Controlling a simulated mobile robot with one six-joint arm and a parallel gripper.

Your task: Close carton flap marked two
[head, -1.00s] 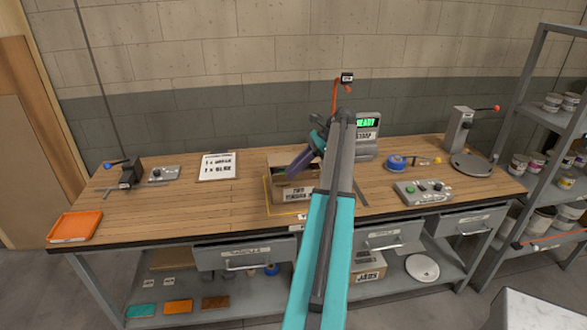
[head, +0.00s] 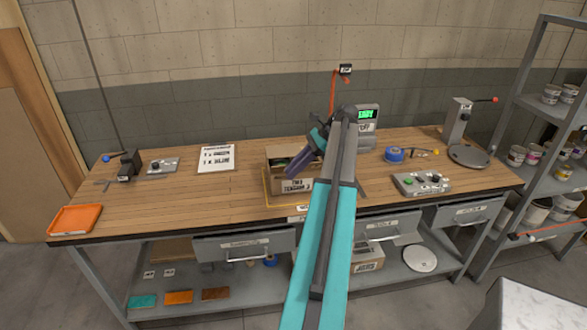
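An open brown carton (head: 283,183) stands on the wooden workbench, inside a yellow outline near the front edge. Part of the carton's right side is hidden by my gripper and arm. From this side view I cannot tell whether the fingers are open or shut, or whether they touch the carton.
A scale with a green display (head: 366,115) stands behind my arm. A button box (head: 421,184), blue roll (head: 394,155) and press (head: 457,125) are to the right. An orange tray (head: 75,220) and printed sheet (head: 216,158) are left.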

